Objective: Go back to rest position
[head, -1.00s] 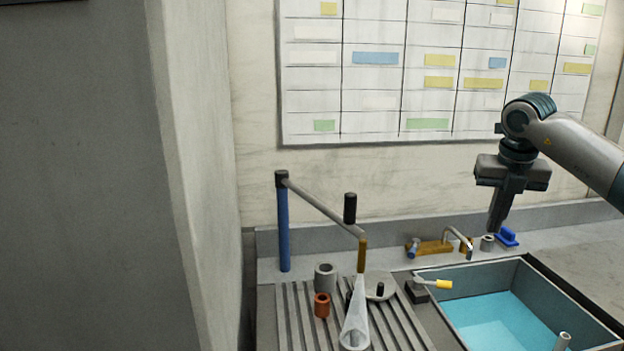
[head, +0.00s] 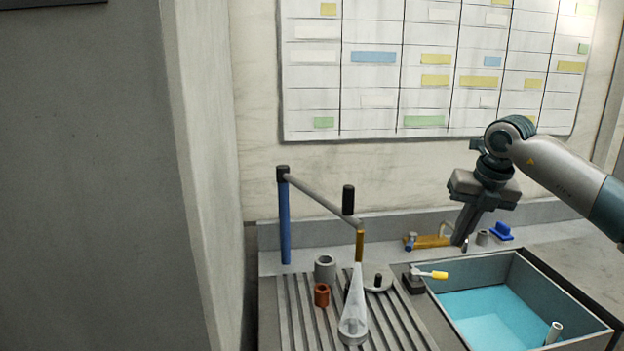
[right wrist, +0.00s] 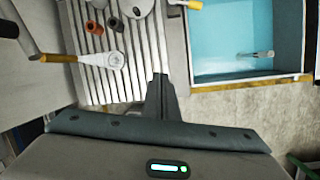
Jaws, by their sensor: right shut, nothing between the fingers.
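My right gripper (head: 460,241) hangs in the air above the back left of the sink in the head view, fingers pointing down. It is shut and empty. In the right wrist view its closed fingers (right wrist: 160,88) show over the edge of the ribbed drainboard, left of the blue basin. My left gripper is in neither view.
A jointed arm on a blue post (head: 285,220) reaches over the ribbed board (head: 405,325), with a clear cone (head: 353,310) below its tip. An orange cup (head: 321,295) and a grey cup (head: 325,268) stand nearby. The sink (head: 480,272) holds blue water. A wall chart (head: 370,30) hangs behind.

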